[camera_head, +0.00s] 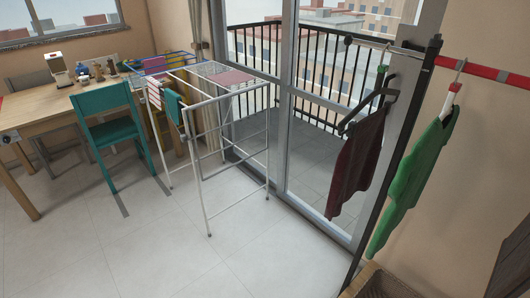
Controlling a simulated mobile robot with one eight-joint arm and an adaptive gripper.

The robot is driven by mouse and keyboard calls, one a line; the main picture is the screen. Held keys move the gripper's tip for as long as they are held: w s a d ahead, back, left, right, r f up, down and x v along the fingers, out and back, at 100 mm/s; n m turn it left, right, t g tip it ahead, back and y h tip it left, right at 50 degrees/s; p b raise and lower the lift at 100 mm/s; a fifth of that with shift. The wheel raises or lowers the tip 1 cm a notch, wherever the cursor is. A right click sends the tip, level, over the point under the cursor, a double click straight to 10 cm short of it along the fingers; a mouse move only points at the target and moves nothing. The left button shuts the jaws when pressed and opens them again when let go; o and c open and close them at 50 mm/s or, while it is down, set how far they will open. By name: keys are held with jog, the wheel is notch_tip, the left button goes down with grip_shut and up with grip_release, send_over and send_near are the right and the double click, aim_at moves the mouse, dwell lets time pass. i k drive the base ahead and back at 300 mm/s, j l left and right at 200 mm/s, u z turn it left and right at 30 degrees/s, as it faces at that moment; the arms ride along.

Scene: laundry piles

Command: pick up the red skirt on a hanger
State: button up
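A dark red skirt (357,165) hangs on a black hanger (368,106) right of the picture's middle, in front of the glass balcony door. The hanger hangs from a thin rail (385,45) at the top. The skirt is seen at an angle and hangs clear of the floor. My gripper is not in view.
A green garment (415,185) hangs close to the skirt's right, past a black upright post (402,150). A red bar (490,73) runs along the wall. A white drying rack (225,150) and green chair (112,130) stand left.

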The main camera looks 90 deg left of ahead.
aim_at(356, 163)
jog(key=k+u, duration=0.1)
jog(key=u, duration=2.2)
jog(key=z, duration=5.05)
jog(key=u, duration=5.05)
